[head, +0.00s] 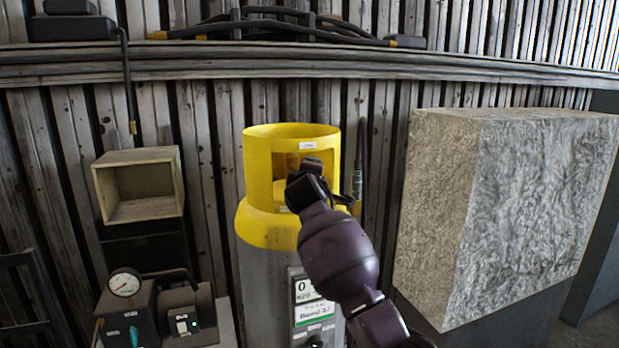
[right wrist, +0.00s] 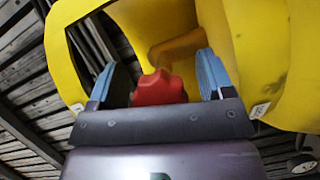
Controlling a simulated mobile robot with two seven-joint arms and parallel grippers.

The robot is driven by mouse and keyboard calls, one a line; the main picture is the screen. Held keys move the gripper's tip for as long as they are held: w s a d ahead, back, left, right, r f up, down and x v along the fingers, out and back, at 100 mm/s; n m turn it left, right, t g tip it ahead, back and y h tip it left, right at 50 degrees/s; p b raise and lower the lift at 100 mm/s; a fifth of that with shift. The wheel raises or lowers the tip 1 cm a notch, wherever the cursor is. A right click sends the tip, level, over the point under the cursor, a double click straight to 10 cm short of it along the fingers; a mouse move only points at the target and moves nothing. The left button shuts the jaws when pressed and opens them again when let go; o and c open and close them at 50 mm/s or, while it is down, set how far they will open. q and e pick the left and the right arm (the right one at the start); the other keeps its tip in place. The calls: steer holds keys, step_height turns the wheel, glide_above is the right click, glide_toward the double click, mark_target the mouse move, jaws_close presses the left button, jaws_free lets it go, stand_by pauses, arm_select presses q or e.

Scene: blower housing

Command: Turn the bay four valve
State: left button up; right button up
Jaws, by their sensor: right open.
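A yellow valve guard (head: 262,165) with cut-out windows tops a grey cylinder. It also shows in the right wrist view (right wrist: 255,40). A red lobed valve knob (right wrist: 160,88) sits inside the guard, in front of a yellow curved part. My right gripper (right wrist: 157,72) is open. Its two blue-padded fingers stand on either side of the knob, with a gap visible on both sides. In the head view my right gripper (head: 318,182) reaches into the guard's front opening and hides the knob. My left gripper is not in view.
A small open wooden box (head: 145,208) and a gauge unit (head: 127,300) are left of the cylinder. A large rough stone-like block (head: 520,200) stands to the right. A slatted wall with a rail (head: 200,68) and hoses closes off the back.

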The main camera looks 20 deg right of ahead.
arm_select(q)
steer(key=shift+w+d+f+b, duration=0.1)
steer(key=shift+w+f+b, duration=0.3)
steer(key=shift+b, duration=0.55)
arm_select(e)
steer(key=f+v, duration=0.1)
steer(key=v, duration=0.9)
steer(key=shift+s+a+r, duration=0.15)
steer(key=shift+s+r, duration=0.2)
steer(key=shift+r, duration=0.1)
